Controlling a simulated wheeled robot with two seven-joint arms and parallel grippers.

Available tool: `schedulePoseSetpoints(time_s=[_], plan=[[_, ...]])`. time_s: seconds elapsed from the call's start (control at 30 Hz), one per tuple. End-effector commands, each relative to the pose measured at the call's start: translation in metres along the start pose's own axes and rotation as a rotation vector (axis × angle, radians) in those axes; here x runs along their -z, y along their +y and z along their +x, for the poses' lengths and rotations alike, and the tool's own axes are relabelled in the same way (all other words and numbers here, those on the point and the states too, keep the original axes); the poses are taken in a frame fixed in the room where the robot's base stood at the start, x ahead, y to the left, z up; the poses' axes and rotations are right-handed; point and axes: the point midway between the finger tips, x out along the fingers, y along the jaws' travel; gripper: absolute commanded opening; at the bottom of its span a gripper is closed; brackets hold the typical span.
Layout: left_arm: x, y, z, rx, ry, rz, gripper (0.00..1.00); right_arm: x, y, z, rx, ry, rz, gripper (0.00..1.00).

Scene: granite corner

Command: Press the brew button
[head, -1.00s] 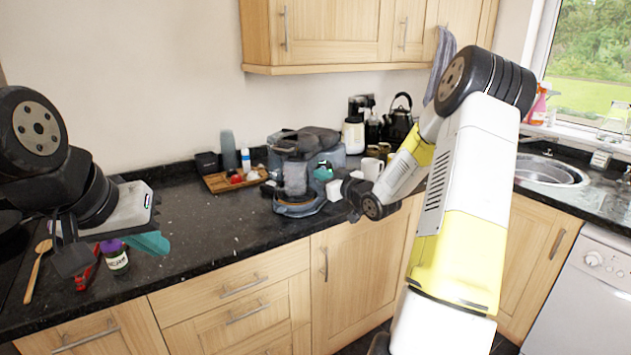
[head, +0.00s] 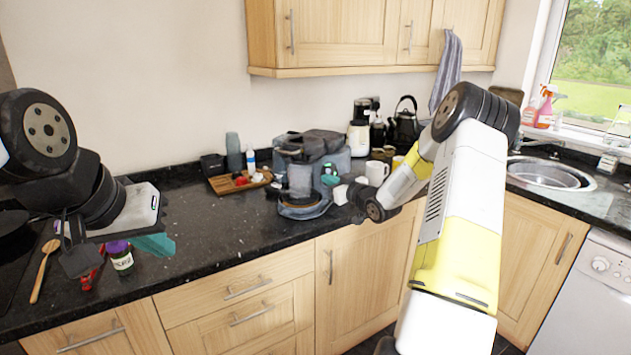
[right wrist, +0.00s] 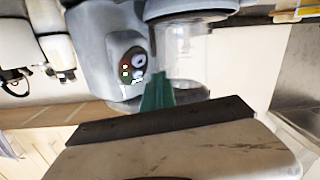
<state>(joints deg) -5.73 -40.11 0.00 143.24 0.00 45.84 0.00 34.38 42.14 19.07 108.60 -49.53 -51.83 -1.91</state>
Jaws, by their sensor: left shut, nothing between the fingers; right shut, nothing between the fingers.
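The coffee machine (head: 322,143) is grey-blue with a clear jug (head: 299,180) and stands on the dark counter. In the right wrist view, the machine (right wrist: 95,45) has a dark oval panel (right wrist: 131,70) with a round button and small coloured lights. My right gripper (head: 331,179) is shut and empty at the machine's front right. Its green fingertips (right wrist: 157,88) show just beside the panel; whether they touch the machine I cannot tell. My left gripper (head: 158,245) is shut and empty above the counter at left, far from the machine.
A white mug (head: 376,172) stands right of the machine, with a kettle (head: 404,128) behind. A wooden board (head: 222,188) with small items lies to its left. A purple-lidded jar (head: 122,262) and wooden spoon (head: 42,272) are near my left gripper. The middle counter is clear.

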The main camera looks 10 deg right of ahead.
Motion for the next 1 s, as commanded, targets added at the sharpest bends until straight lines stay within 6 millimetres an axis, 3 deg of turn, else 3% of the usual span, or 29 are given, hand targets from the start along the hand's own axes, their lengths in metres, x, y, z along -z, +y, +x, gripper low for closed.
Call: schedulePoseSetpoints(time_s=[0.3,1.0], plan=[[0.0,0.0,0.0,0.0,0.0,0.0,0.0,-0.01,0.01,0.014,0.001,0.001,-0.001,0.0],[0.0,0.0,0.0,0.0,0.0,0.0,0.0,-0.01,0.01,0.014,0.001,0.0,-0.001,0.0]])
